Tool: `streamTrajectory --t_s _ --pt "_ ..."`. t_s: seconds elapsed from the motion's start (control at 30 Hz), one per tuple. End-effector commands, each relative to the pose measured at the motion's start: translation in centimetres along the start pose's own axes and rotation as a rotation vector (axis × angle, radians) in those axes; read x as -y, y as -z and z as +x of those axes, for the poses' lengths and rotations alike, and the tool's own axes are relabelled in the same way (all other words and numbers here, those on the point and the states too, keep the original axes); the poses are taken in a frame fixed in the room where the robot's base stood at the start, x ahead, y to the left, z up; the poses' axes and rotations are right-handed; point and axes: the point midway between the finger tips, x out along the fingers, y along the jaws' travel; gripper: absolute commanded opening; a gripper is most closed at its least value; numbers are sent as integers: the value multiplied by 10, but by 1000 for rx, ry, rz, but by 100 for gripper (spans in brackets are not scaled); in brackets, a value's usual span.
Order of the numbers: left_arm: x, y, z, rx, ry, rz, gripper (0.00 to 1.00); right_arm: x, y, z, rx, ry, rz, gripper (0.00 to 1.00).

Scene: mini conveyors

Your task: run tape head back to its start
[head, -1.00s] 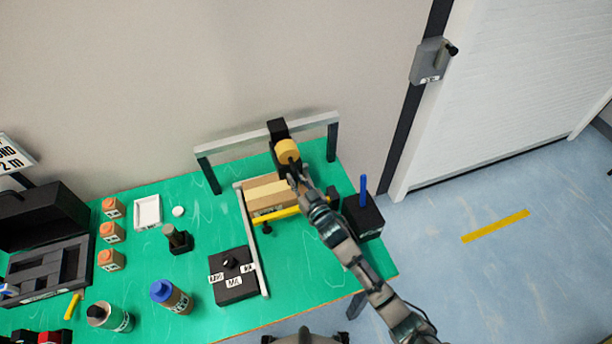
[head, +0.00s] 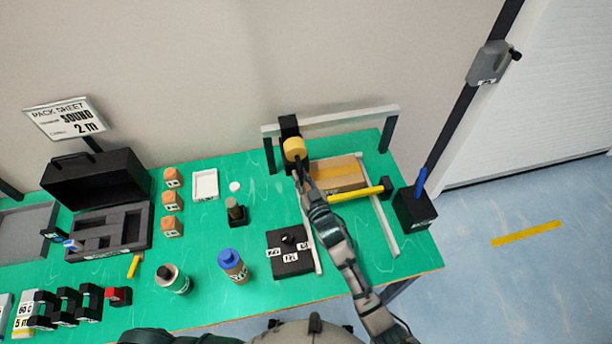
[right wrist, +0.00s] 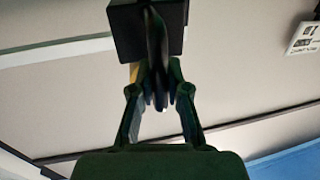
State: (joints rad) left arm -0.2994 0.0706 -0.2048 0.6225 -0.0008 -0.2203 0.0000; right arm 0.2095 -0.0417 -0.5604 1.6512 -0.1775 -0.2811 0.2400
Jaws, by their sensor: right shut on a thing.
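The tape head (head: 289,126) is a black block with a yellow tape roll (head: 295,149). It sits on the grey overhead rail (head: 345,121), near the rail's left post. My right gripper (head: 301,173) is just below the roll. In the right wrist view the fingers (right wrist: 158,95) are closed on a dark, thin part under a black block (right wrist: 148,32), which I take to be the tape head's grip. The fingers partly hide that part. My left gripper is in neither view.
A cardboard box (head: 338,173) lies under the rail between side guides, with a yellow bar (head: 355,194) in front. A black control box (head: 290,262) stands left of my right forearm. A black holder (head: 414,210) with a blue pen is at the right.

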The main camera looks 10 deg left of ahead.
Motion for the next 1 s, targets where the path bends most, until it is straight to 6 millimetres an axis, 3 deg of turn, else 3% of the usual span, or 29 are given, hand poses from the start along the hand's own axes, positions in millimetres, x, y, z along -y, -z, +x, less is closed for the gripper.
streamTrajectory --t_s 0.23,0.27,0.33,0.37,0.73,0.87,1.0 --pt "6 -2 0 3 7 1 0 3 4 2 -7 3 2 0" --pt "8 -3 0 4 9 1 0 3 4 2 -7 3 2 20" --pt "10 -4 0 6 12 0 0 1 4 1 -8 3 3 38" --pt "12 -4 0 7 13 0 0 1 3 1 -7 3 4 41" --pt "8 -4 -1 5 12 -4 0 -2 0 -8 -1 2 5 41" --pt "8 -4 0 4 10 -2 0 1 -1 -27 1 2 3 41" --pt "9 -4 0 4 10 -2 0 2 -2 -59 3 2 3 41"
